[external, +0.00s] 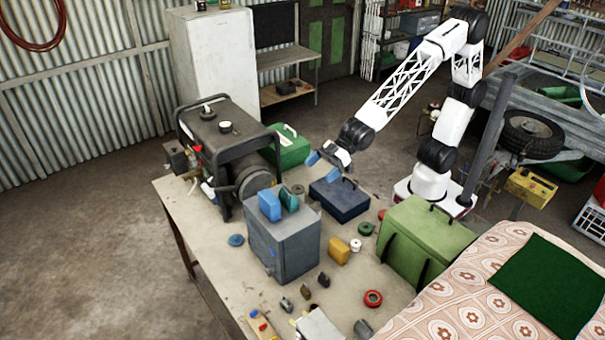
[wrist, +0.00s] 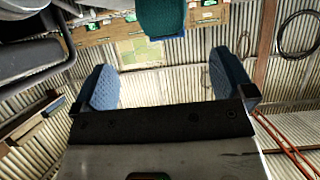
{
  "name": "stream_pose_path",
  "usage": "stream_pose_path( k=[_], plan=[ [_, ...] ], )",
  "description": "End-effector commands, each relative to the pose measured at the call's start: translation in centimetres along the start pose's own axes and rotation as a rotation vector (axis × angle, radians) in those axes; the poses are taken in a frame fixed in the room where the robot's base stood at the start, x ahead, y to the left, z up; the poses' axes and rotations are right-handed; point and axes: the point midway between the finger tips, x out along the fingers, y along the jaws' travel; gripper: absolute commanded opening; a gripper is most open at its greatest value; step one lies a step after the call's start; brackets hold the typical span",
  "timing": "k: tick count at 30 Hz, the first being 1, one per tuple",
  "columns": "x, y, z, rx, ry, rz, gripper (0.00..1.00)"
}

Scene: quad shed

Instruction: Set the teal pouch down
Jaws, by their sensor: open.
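The teal pouch (external: 290,201) stands on top of the grey metal box (external: 285,245), beside a blue block-like item (external: 269,205) to its left. My gripper (external: 318,155) is above and behind the grey box, up and to the right of the pouch, apart from it. Its two blue fingers are spread, with nothing between them. In the wrist view a teal woven thing (wrist: 162,16), which looks like the pouch, shows at the top edge, beyond the open fingers (wrist: 165,85). It is cut off by the frame there.
A dark generator (external: 225,145) stands left of the grey box. A navy case (external: 340,199) lies below my gripper, with a green case (external: 292,147) behind. A large green box (external: 415,240) stands at right.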

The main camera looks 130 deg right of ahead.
Motion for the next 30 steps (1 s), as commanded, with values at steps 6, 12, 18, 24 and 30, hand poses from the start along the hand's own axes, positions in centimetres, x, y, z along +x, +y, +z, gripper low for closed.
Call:
stream_pose_path(
  k=[6,12,18,24,30],
  plan=[
    [-7.4,0.0,2.4,0.002,-0.161,0.02,1.0],
    [-16.8,-0.2,7.1,0.005,-0.374,0.033,1.0],
    [-26.4,-0.6,13.1,0.007,-0.593,0.032,1.0],
    [-34.2,-1.0,18.6,0.009,-0.776,0.021,1.0],
    [-37.9,-1.2,21.5,0.009,-0.869,0.011,1.0]
  ],
)
